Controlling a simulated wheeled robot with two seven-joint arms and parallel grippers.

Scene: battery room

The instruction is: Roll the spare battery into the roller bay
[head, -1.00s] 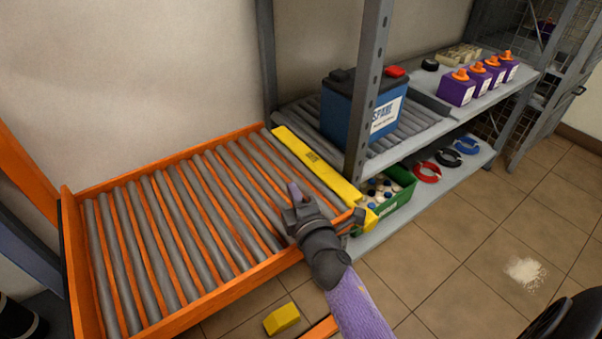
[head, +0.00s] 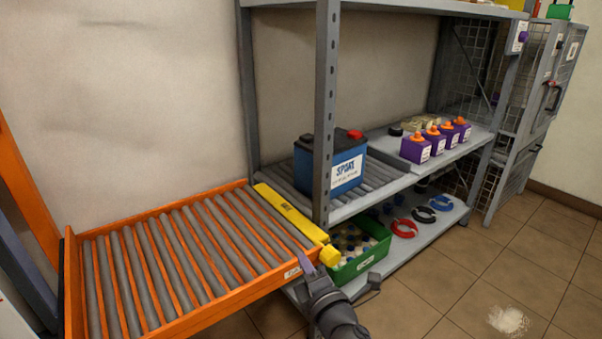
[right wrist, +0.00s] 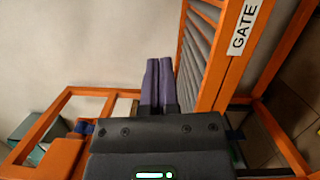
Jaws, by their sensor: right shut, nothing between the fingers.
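The spare battery (head: 348,173) is a blue box with a dark top, a red cap and a white label. It stands upright on the grey rollers of the shelf, partly behind a grey post. My right gripper (head: 303,258) is shut and empty at the bay's front right corner. In the right wrist view its purple fingers (right wrist: 158,83) are together beside the orange rail with the GATE label (right wrist: 243,27). My left gripper is out of view.
A grey post (head: 325,115) rises at the shelf's front left. A green crate (head: 362,262) of bottles sits on the lower shelf, with red, black and blue rings beside it. Purple boxes (head: 422,150) with orange tops stand right of the battery. Floor at right is open.

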